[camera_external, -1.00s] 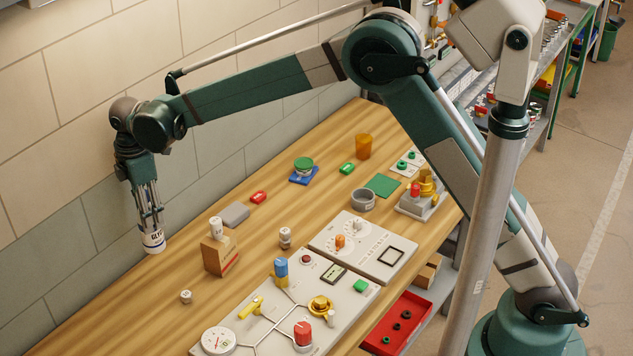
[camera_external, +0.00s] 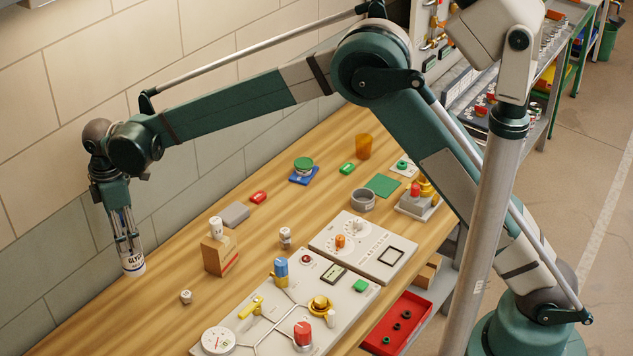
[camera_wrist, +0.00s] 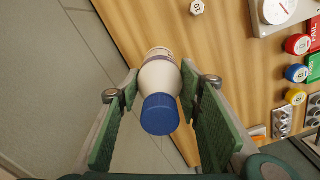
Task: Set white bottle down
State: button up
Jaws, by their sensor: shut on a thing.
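The white bottle (camera_external: 133,267) has a dark-lettered label and hangs upright below my gripper (camera_external: 128,240) at the far left. In the wrist view the bottle (camera_wrist: 158,75) shows its blue cap (camera_wrist: 160,114) toward me, with its body between the two green-padded fingers. My gripper is shut on it. In the external view the bottle stands out against the grey wall near the table's back edge; I cannot tell how high its base is above the wood.
The wooden table (camera_external: 110,325) is bare at its near left. The tiled wall (camera_external: 55,250) runs along the back edge.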

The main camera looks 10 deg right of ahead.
aim_at(133, 263)
jog(key=shift+f, duration=2.8)
jog(key=shift+f+p, duration=0.3)
jog(key=shift+f, duration=1.6)
jog(key=shift+f, duration=0.2)
jog(key=o, duration=1.1)
jog(key=shift+c, duration=0.2)
jog(key=shift+r, duration=0.2)
notch_tip(133, 263, up, 12)
jog(key=shift+b, duration=0.3)
